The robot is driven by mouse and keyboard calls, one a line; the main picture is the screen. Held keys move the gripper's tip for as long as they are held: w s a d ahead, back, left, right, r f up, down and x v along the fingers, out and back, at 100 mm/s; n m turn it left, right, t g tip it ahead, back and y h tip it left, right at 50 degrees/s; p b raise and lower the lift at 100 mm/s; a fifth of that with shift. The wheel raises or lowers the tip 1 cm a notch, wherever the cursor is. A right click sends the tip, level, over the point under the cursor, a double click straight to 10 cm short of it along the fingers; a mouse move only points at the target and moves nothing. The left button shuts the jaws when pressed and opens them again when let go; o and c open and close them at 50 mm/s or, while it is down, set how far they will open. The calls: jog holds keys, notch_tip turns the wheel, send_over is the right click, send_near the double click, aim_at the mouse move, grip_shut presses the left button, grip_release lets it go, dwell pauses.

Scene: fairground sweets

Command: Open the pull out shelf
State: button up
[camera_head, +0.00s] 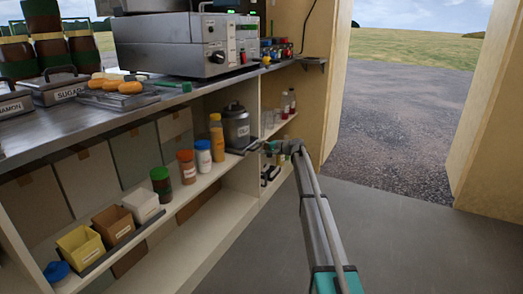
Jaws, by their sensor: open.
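The pull-out shelf is not labelled, and I cannot tell for sure which part it is. A dark thin tray (235,151) shows under the grey lidded canister (236,128) at the right of the middle shelf. Another dark tray edge (97,264) shows under the small bins at the lower left. My gripper (272,149) is at the end of my arm, just right of the canister and near the cabinet's front. It is small and partly hidden by its own wrist, with nothing visible in it. I cannot tell whether it touches the tray.
The metal counter (60,128) above carries an oven-like machine (190,45), jars and food on a tray. Bottles (217,138) and small bins (113,224) line the middle shelf. The grey floor (370,230) right of the cabinet is clear, with a doorway beyond.

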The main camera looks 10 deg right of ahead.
jog(key=shift+x, duration=0.75)
jog(key=shift+c, duration=0.3)
grip_shut()
